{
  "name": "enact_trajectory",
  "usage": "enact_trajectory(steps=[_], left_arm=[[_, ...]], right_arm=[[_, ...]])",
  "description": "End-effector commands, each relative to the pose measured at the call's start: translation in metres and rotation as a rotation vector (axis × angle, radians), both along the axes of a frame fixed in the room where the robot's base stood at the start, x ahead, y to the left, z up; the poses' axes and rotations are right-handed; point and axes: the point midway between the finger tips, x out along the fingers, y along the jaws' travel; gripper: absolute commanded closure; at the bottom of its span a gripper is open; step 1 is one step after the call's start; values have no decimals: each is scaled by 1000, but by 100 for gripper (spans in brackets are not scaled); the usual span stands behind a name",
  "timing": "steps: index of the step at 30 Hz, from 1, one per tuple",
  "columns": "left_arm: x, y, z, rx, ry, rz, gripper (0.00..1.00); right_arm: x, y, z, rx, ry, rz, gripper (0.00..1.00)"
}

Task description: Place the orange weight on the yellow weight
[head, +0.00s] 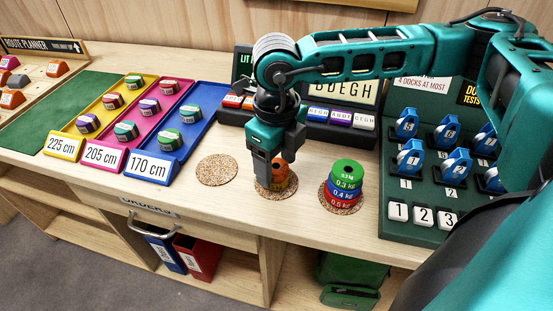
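The orange weight (281,171) is at the middle round cork mat (262,186), partly hidden by my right gripper (270,168). My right gripper points straight down over this mat, its fingers at the orange weight. I cannot tell whether the fingers are closed on it or just beside it. The yellow weight is not clearly visible; the lower part of what stands on this mat is hard to make out. My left gripper is not in view.
A stack of green, blue and red weights (345,185) stands on the right cork mat. The left cork mat (217,170) is empty. Coloured trays lie to the left. A green rack (400,216) with blue devices stands to the right, below my arm.

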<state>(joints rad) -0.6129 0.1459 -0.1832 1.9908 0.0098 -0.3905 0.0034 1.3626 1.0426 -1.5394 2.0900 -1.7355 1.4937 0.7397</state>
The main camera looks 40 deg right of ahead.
Motion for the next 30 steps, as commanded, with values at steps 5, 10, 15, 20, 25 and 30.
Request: enact_trajectory(steps=[5, 10, 15, 20, 25, 30], left_arm=[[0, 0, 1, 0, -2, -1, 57], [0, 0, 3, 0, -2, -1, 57], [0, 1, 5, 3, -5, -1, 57], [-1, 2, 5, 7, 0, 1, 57], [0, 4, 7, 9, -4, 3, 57], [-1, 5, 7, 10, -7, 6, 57]], right_arm=[[0, 0, 0, 0, 0, 0, 26], [0, 0, 2, 0, 0, 0, 26], [1, 0, 19, 1, -3, 0, 26], [1, 0, 54, 2, -5, 0, 26], [1, 0, 90, 1, -4, 1, 26], [0, 0, 114, 1, -2, 0, 26]])
